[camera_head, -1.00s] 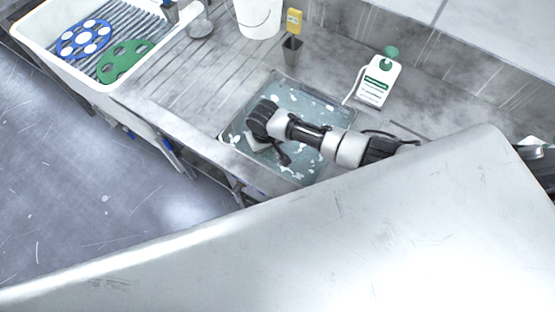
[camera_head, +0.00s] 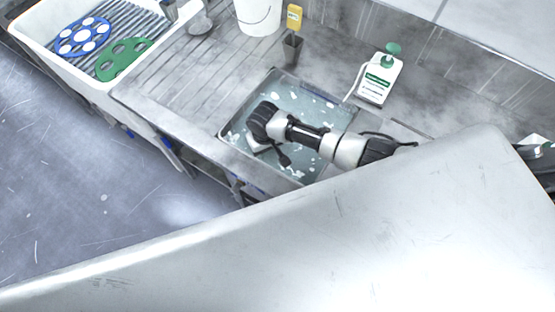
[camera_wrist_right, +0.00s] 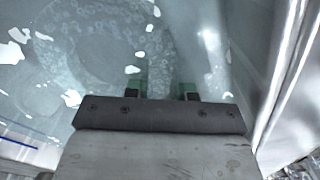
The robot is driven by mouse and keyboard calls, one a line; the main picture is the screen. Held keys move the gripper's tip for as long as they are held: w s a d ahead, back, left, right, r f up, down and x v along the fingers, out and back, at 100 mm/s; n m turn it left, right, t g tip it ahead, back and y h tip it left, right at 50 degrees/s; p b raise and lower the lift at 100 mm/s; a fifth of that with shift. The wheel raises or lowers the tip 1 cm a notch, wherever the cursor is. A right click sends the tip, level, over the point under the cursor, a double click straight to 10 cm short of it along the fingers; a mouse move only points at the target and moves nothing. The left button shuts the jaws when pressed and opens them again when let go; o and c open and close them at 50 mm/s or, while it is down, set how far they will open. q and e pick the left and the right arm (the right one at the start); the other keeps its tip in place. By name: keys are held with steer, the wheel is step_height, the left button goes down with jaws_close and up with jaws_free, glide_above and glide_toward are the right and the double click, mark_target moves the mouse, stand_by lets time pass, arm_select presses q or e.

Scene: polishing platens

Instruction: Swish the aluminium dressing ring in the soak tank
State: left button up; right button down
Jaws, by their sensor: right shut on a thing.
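The soak tank (camera_head: 236,123) is a rectangular basin sunk in the steel counter, filled with bluish water with white patches on it. My right gripper (camera_head: 258,146) reaches down into it near its left side; its fingertips are hidden in the head view. In the right wrist view the gripper (camera_wrist_right: 163,88) has two green-tipped fingers with a gap between them. A pale, round, bubble-covered shape, the dressing ring (camera_wrist_right: 75,35), shows faintly under the water at and left of the fingers. The exact grip is blurred by the water. My left gripper is not in view.
A white bottle with a green pump (camera_head: 378,80) stands behind the tank. A dark cup (camera_head: 291,50), a yellow bottle (camera_head: 294,17) and a white bucket (camera_head: 258,15) stand at the back. A white tray (camera_head: 106,84) at left holds blue and green discs. The ribbed counter left of the tank is clear.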

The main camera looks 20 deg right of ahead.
steer(key=shift+r+p, duration=0.95)
steer(key=shift+r, duration=0.15)
steer(key=shift+f+b, duration=0.85)
steer(key=shift+f, duration=0.4)
steer(key=shift+r, duration=0.1)
step_height(320, 180, up, 8)
steer(key=p, duration=0.8)
steer(key=shift+p, duration=0.35)
steer(key=shift+r+p, duration=0.4)
steer(key=shift+r, duration=1.85)
steer(key=shift+w, duration=0.1)
